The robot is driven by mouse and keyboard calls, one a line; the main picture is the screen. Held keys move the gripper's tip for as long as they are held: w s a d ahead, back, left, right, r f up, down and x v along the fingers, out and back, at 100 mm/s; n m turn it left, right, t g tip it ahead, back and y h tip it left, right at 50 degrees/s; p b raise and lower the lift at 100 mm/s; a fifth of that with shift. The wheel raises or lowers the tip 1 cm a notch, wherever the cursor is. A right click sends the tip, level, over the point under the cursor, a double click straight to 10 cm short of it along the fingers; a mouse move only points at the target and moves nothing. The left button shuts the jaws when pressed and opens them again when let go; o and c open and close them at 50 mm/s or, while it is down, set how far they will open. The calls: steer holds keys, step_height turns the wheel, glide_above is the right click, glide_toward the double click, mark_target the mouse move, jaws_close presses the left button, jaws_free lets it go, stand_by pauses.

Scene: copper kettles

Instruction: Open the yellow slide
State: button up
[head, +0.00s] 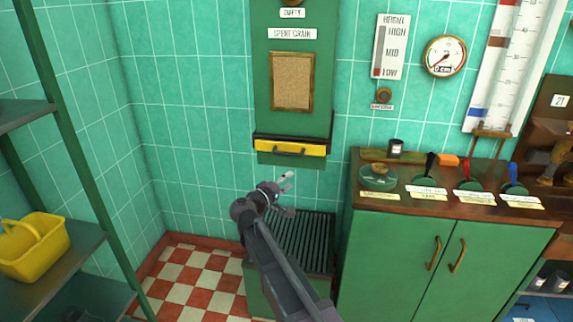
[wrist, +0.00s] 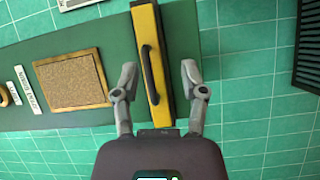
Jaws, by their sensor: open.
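The yellow slide (head: 290,147) is a yellow bar with a dark handle (head: 289,152), set across the lower part of a green wall panel labelled "SPENT GRAIN". It looks closed. In the wrist view the yellow slide (wrist: 146,30) runs up and down, and its dark handle (wrist: 149,75) lies between my fingers' lines. My gripper (head: 288,193) is below the slide in the head view. In the wrist view my gripper (wrist: 160,82) is open, with one finger either side of the slide. It holds nothing, and I see no contact with the handle.
A dark slatted grate (head: 305,240) sits low beneath the panel. A green cabinet (head: 400,250) with coloured levers on top stands to the right. A shelf with a yellow basket (head: 35,246) is at the left. The checkered floor (head: 195,280) between is clear.

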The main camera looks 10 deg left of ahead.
mark_target(286, 154)
steer(key=a+r+n+t+y+b, duration=0.1)
steer(key=a+n+t, duration=0.1)
steer(key=a, duration=0.5)
steer(key=shift+s+a+t, duration=0.3)
steer(key=shift+a+t, duration=0.05)
steer(key=shift+t, duration=0.05)
steer(key=p+x, duration=0.2)
steer(key=x, duration=1.1)
steer(key=shift+w+d, duration=0.1)
steer(key=shift+w, duration=0.3)
jaws_close()
